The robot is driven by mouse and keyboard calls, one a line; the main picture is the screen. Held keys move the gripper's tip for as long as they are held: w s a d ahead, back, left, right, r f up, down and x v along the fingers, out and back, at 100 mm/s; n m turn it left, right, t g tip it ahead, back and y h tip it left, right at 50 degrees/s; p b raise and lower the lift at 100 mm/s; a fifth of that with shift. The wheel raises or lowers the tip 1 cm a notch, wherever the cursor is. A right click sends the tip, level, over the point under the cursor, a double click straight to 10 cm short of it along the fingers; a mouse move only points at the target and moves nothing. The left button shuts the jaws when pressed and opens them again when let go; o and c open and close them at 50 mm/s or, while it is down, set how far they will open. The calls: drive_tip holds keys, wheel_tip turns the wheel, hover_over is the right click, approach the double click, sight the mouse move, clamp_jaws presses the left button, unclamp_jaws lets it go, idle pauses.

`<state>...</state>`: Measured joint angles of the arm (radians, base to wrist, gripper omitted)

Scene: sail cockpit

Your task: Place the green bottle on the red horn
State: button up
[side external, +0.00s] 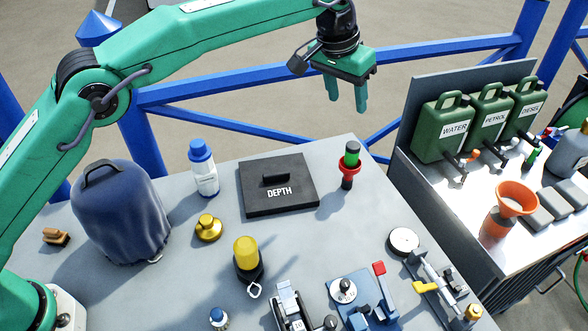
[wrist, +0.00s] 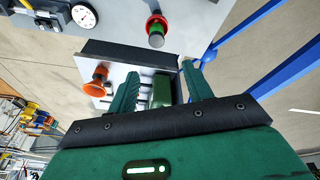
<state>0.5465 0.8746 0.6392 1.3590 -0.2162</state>
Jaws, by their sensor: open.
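A green bottle-like cylinder (side external: 351,153) with a dark top stands upright at the grey table's far right. A red flared ring, apparently the red horn (side external: 349,166), surrounds its lower part, above a dark base. The cylinder appears seated in the red part; I cannot tell how they join. In the wrist view the green cylinder (wrist: 155,29) and red ring (wrist: 158,19) show at the top, beyond my fingertips. My gripper (side external: 346,104) is open and empty, pointing down above the table's far edge and apart from the cylinder. Both fingers (wrist: 160,70) show spread in the wrist view.
A black DEPTH box (side external: 260,200) lies left of the cylinder. A white bottle with a blue cap (side external: 203,170) and a covered blue object (side external: 121,211) stand farther left. Blue rails (side external: 430,55) run behind. A side bench holds green cans (side external: 443,127) and an orange funnel (side external: 516,200).

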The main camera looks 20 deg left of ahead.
drive_tip(key=s+a+r+n+t, duration=0.1)
drive_tip(key=s+a+r, duration=0.3)
drive_tip(key=a, duration=0.4)
drive_tip(key=s+a+r, duration=0.3)
drive_tip(key=s+a, duration=0.2)
drive_tip(key=a, duration=0.2)
drive_tip(key=s+a+r+n+t, duration=0.1)
drive_tip(key=s+a+r, duration=0.3)
drive_tip(key=a, duration=0.4)
drive_tip(key=shift+n+t+y, duration=0.5)
drive_tip(key=shift+n+y, duration=0.3)
drive_tip(key=shift+n, duration=0.1)
drive_tip(key=s+a+f, duration=0.3)
drive_tip(key=s+a, duration=0.1)
drive_tip(key=s, duration=0.3)
drive_tip(key=s+a+f, duration=0.3)
drive_tip(key=s, duration=0.4)
drive_tip(key=s+a+f, duration=0.3)
drive_tip(key=s+a, duration=0.1)
drive_tip(key=s, duration=0.3)
drive_tip(key=shift+s+a+f, duration=0.1)
drive_tip(key=shift+a+f, duration=0.05)
drive_tip(key=shift+a, duration=0.2)
drive_tip(key=shift+s+a+f, duration=0.1)
drive_tip(key=shift+s+f, duration=0.25)
drive_tip(key=shift+f, duration=0.05)
